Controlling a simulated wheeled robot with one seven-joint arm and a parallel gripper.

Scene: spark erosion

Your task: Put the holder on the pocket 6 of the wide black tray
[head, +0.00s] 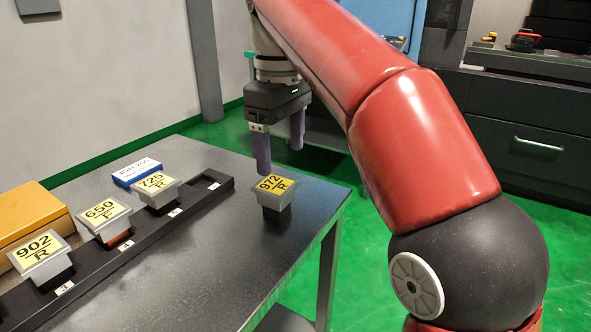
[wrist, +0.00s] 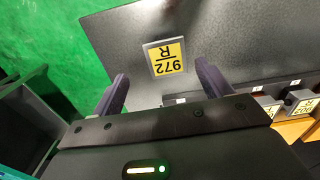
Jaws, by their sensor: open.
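The holder (head: 272,193) with a yellow label reading 972 R stands upright on the grey table, right of the tray's end. It also shows in the wrist view (wrist: 167,58), beyond and between the fingertips. My gripper (head: 280,158) is open and empty, with its purple fingers pointing down above and behind the holder, apart from it. The long black tray (head: 150,245) runs along the table's left. Its far-right end pocket (head: 207,182) looks empty, with a small white tag too small to read beside it.
Holders 725 (head: 155,187), 650 F (head: 103,218) and 902 R (head: 38,252) sit in the tray. A blue-and-white box (head: 136,172) and an orange-yellow box (head: 28,212) lie behind it. The table (head: 185,285) is clear in front of the tray.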

